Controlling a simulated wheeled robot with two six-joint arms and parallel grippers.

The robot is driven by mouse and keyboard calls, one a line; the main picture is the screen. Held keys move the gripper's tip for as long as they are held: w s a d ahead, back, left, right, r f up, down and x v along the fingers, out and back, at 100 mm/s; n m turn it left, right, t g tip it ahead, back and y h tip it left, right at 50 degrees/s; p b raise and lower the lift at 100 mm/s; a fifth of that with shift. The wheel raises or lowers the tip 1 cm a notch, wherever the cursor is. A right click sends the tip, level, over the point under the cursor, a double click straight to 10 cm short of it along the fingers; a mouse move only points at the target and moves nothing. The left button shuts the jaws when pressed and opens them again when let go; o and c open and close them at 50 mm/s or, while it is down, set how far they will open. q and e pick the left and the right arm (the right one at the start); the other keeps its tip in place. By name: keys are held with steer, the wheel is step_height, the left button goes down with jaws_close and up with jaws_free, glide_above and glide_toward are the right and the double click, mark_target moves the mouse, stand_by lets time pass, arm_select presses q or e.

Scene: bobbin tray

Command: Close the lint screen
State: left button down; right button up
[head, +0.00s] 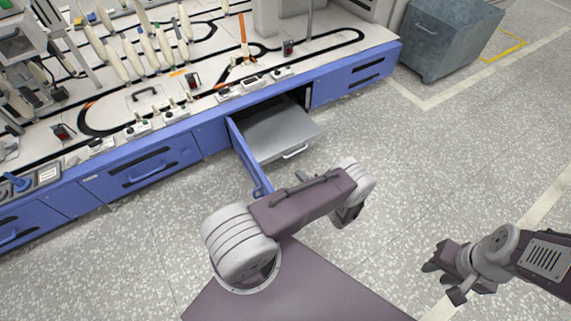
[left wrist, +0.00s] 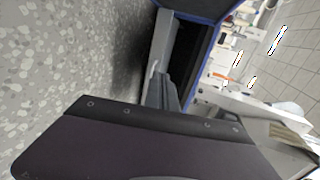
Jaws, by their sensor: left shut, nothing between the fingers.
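The lint screen appears to be the grey flat drawer (head: 283,130), pulled out of an open bay in the blue cabinet, with a pale bar handle (head: 295,152) on its front. In the left wrist view the drawer's grey front (left wrist: 161,38) and handle (left wrist: 152,70) lie just beyond my left gripper (left wrist: 166,90). That gripper is shut and empty, its tips close to the handle; whether they touch it I cannot tell. In the head view my left arm mostly hides it. My right gripper (head: 444,281) is open and empty above the floor, far from the drawer.
A blue door (head: 246,158) stands open left of the drawer. The worktop (head: 215,70) above carries bobbins, a black track and small switch boxes. A grey bin (head: 450,40) stands at the upper right. The speckled floor (head: 400,170) between is clear.

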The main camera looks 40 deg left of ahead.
arm_select(q)
steer(key=shift+w+f, duration=0.1)
steer(key=shift+f, duration=0.05)
steer(key=b, duration=0.6)
glide_toward(279, 154)
steer(key=a+f, duration=0.1)
steer(key=a, duration=0.1)
steer(key=w+a+b, duration=0.1)
steer(key=a+b, duration=0.1)
steer(key=a, duration=0.1)
steer(key=shift+w, duration=0.35)
steer(key=shift+w+a+r, duration=0.2)
steer(key=shift+w+a, duration=0.05)
steer(key=shift+a, duration=0.15)
